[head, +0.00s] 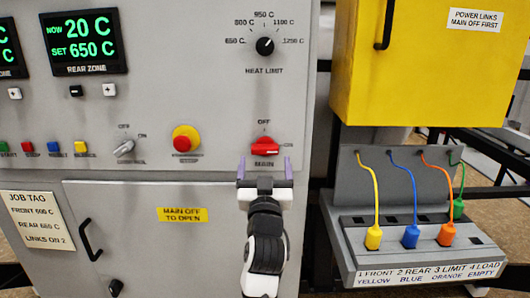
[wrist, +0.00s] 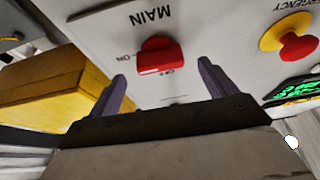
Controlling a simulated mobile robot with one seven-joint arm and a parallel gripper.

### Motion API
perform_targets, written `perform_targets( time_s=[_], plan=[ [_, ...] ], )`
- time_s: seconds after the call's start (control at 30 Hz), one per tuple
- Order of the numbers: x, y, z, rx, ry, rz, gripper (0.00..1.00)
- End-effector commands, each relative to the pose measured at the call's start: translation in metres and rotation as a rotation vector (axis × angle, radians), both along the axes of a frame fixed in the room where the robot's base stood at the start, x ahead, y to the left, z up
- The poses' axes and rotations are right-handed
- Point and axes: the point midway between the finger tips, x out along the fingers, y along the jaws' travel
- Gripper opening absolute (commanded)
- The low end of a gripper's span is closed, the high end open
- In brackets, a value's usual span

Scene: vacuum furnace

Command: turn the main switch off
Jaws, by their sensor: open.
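The main switch (head: 264,147) is a red rotary knob on the grey panel, with OFF above it, ON to its right and MAIN below. Its bar looks roughly level, towards ON; the exact angle is hard to tell. My gripper (head: 265,165) is open and empty, just below and in front of the knob in the head view. In the wrist view, where the panel is upside down, the red main switch (wrist: 159,55) shows beyond and between the two purple fingers. A gap to the knob seems to remain.
A red and yellow emergency stop (head: 186,139) and a control switch (head: 124,148) sit left of the main switch. A yellow box (head: 430,75) juts out at the right, above a grey link tray (head: 350,245) with coloured plugs. A door handle (head: 88,240) protrudes lower left.

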Motion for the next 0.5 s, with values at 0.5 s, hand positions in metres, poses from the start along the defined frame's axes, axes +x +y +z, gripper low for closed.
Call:
perform_targets(
  time_s=[0.5],
  plan=[
    [0.028, 0.0, 0.011, -0.001, -0.001, -0.001, 0.84]
  ],
)
